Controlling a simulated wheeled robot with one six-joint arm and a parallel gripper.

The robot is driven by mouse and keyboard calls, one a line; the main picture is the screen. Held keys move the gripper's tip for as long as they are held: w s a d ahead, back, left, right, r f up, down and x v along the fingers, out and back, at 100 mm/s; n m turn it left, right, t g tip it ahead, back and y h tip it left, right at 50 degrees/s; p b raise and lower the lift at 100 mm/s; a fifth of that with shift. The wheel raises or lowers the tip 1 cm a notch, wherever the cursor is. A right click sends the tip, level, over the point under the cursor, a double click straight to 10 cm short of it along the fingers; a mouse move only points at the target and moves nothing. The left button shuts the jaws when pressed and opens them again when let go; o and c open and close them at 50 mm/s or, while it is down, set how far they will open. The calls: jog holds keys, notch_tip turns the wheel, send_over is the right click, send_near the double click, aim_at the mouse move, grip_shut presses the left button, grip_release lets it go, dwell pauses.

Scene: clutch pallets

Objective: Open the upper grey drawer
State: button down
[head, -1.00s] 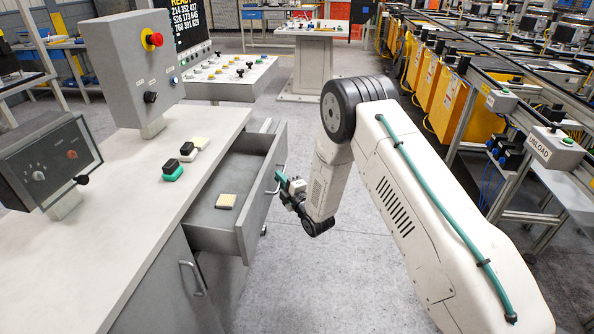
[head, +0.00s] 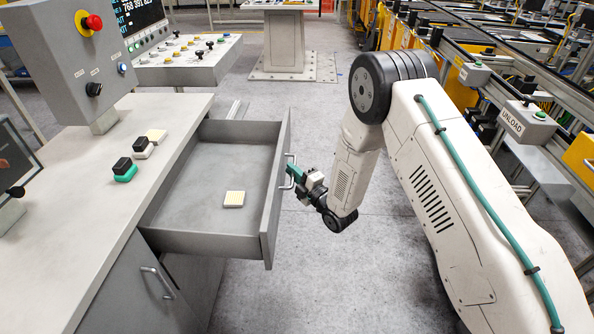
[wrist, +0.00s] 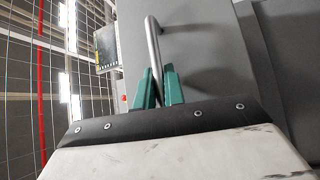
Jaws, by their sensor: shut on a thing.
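The upper grey drawer (head: 190,232) is pulled well out of the grey cabinet, and its inside shows in the head view. Its metal bar handle (head: 290,172) is on the front panel; it also shows in the wrist view (wrist: 153,40). My gripper (head: 292,172) is at the handle, outside the front panel. In the wrist view its green fingers (wrist: 159,88) stand on both sides of the handle bar, shut on it. A small cream-topped block (head: 234,199) lies on the drawer floor.
On the worktop (head: 85,225) are a green-and-black block (head: 125,170), a white-and-black block (head: 143,149) and a cream block (head: 156,136). A control box (head: 75,65) stands behind them. A lower door handle (head: 158,283) is below.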

jog(key=shift+s+f, duration=0.1)
jog(key=shift+s, duration=0.05)
jog(key=c, duration=1.5)
grip_release()
jog(key=v, duration=0.7)
jog(key=shift+s+d, duration=0.25)
